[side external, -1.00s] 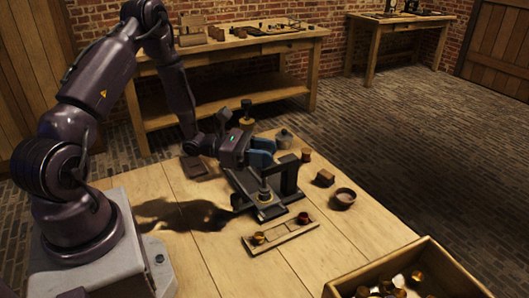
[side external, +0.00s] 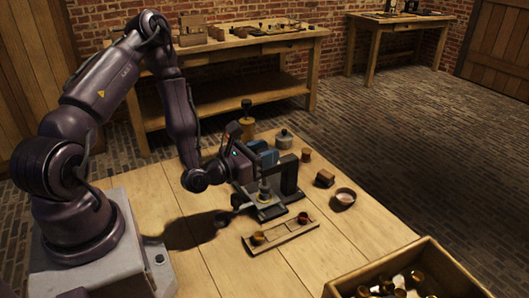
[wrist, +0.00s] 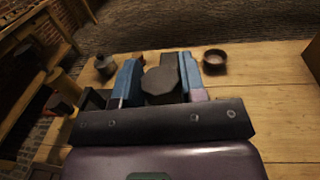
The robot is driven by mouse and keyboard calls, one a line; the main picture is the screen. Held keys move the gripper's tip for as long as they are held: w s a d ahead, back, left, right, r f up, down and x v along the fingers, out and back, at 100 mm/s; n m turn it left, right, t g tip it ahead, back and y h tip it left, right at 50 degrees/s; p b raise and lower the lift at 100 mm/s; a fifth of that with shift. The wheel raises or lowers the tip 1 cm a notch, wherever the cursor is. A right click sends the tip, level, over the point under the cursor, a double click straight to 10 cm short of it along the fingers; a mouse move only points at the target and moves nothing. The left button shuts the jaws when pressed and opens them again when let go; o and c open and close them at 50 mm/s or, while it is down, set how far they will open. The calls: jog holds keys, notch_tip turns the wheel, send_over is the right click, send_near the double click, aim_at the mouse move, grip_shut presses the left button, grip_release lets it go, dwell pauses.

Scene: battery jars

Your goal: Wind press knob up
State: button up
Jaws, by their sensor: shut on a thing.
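The press (side external: 290,176) is a dark frame standing on a dark base on the wooden table, with a grey vertical screw (side external: 264,186) at its front. The press knob (wrist: 161,84) is a dark, many-sided disc between the blue fingers in the wrist view. My gripper (side external: 263,154) is at the top of the press in the side view, and its fingers hide the knob there. In the wrist view my gripper (wrist: 157,66) has a finger on each side of the knob and is shut on it.
A wooden rack (side external: 281,237) with two small caps lies in front of the press. A bowl (side external: 345,196), a small brown block (side external: 325,178) and a grey jar (side external: 284,140) stand right and behind. A wooden crate (side external: 400,262) fills the front right corner.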

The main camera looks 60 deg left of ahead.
jog(key=n+g+y, duration=0.1)
jog(key=n+y, duration=0.1)
jog(key=y, duration=0.1)
jog(key=n+g+y, duration=0.1)
jog(key=n+y, duration=0.1)
jog(key=y, duration=0.1)
jog(key=shift+s, duration=0.1)
jog(key=shift+n+g+y, duration=1.1)
jog(key=shift+n+y, duration=0.4)
jog(key=shift+y, duration=0.4)
jog(key=o, duration=0.9)
